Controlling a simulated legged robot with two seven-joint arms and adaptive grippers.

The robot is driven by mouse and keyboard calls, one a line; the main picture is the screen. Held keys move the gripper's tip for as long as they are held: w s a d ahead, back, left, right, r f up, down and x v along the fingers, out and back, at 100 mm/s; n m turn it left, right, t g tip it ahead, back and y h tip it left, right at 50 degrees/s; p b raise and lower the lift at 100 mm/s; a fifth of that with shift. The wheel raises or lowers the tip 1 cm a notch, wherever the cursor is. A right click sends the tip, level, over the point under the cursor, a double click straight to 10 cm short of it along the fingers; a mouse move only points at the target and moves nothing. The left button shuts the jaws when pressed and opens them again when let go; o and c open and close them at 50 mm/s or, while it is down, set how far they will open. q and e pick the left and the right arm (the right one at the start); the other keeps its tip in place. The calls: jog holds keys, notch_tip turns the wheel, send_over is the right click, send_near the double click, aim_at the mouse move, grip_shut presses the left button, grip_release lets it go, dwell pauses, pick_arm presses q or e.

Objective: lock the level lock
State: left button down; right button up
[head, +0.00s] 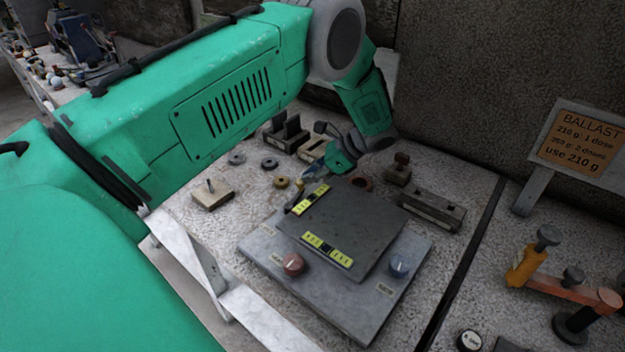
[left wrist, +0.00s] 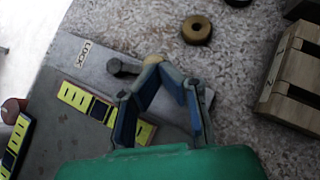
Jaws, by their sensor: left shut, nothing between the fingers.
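The level is a dark square plate (head: 345,226) on a grey base plate (head: 262,258), with two yellow bubble vials (head: 310,199) (head: 327,249). A red knob (head: 293,264) and a blue knob (head: 399,266) sit at the front corners. In the left wrist view, a LOCK label (left wrist: 86,55) marks the base beside a small grey-knobbed lever (left wrist: 122,66). My left gripper (left wrist: 157,64) is shut and empty, its tips right beside the lever; contact is unclear. In the head view the left gripper (head: 300,190) is at the plate's back left corner. My right gripper is out of view.
A brass ring (left wrist: 196,29) and a slotted wooden block (left wrist: 292,82) lie near the gripper. A small wooden block with a peg (head: 212,193) is left. A long grey block (head: 432,210) stands behind right. A ballast sign (head: 582,140) and an orange bracket (head: 565,288) are further right.

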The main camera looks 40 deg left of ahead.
pick_arm(q)
jog(key=shift+a+f+n+g+h+b, duration=0.1)
jog(key=shift+a+n+g+h+b, duration=0.4)
jog(key=shift+n, duration=0.3)
jog(key=shift+s+a+n+g+h+b, duration=0.2)
jog(key=shift+a+n+g+h+b, duration=0.4)
jog(key=shift+n+b, duration=0.3)
jog(key=shift+s+a+n+g+h+b, duration=0.2)
jog(key=shift+a+n+h+b, duration=0.15)
jog(key=shift+n, duration=0.2)
jog(key=shift+s+a+n+g+h+b, duration=0.15)
jog(key=shift+a+n+g+h, duration=0.1)
jog(key=shift+a+n, duration=0.25)
jog(key=shift+s+a+n, duration=0.25)
jog(key=shift+s+a, duration=0.45)
jog(key=shift+a, duration=0.05)
jog(key=shift+s+a+n+g+h, duration=0.25)
jog(key=shift+s+a+n+h, duration=0.1)
jog(key=shift+n+h, duration=0.35)
jog(key=shift+s+a, duration=0.2)
jog(key=shift+s, duration=0.1)
jog(key=shift+s, duration=0.1)
